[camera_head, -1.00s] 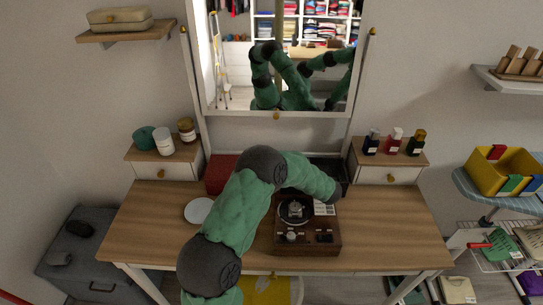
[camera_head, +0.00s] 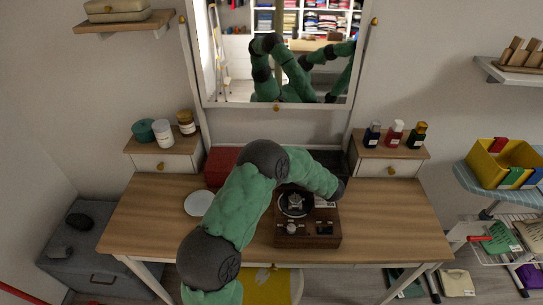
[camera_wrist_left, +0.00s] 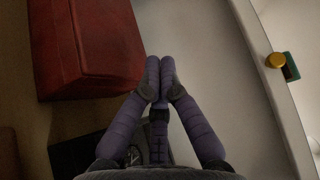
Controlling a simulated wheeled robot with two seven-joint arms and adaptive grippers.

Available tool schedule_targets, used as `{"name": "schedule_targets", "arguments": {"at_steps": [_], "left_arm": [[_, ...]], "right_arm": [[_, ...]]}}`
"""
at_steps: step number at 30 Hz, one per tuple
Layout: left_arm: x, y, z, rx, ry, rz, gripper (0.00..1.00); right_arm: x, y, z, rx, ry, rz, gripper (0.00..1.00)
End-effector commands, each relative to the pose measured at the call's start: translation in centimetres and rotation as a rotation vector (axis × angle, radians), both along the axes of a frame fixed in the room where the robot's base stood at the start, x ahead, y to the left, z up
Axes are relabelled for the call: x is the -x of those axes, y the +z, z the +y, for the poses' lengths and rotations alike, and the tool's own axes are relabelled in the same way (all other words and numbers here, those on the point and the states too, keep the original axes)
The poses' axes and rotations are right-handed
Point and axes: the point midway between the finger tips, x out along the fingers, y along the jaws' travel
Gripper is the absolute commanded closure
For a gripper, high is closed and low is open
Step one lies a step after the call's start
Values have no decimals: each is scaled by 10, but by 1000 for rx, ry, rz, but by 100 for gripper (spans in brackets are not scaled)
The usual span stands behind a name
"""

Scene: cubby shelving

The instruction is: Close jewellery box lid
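A red box (camera_head: 219,166) stands at the back of the desk, partly hidden by my left arm. I take it to be the jewellery box. In the left wrist view the red box (camera_wrist_left: 90,45) fills the upper left; a seam runs along it and I cannot tell for sure how its lid stands. My left gripper (camera_wrist_left: 160,72) shows there with its purple fingertips together and nothing visible between them, just right of the box. In the head view my left arm hides this gripper. My right gripper is not directly in view.
A brown record player (camera_head: 308,234) sits at the middle of the desk (camera_head: 390,215), close under my left arm. A white plate (camera_head: 199,203) lies left of the arm. A mirror (camera_head: 235,80) stands behind. The desk's right side is clear.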

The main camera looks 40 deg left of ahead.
Motion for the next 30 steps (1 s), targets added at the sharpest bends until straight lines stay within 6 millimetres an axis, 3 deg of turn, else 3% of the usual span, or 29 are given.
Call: {"name": "schedule_targets", "arguments": {"at_steps": [16,22,30], "left_arm": [[-3,2,-97,0,-3,0,100],[-3,2,-111,0,0,0,100],[-3,2,-112,0,0,1,100]], "right_arm": [[0,0,0,0,0,0,60],[0,0,0,0,0,0,60],[0,0,0,0,0,0,60]]}}
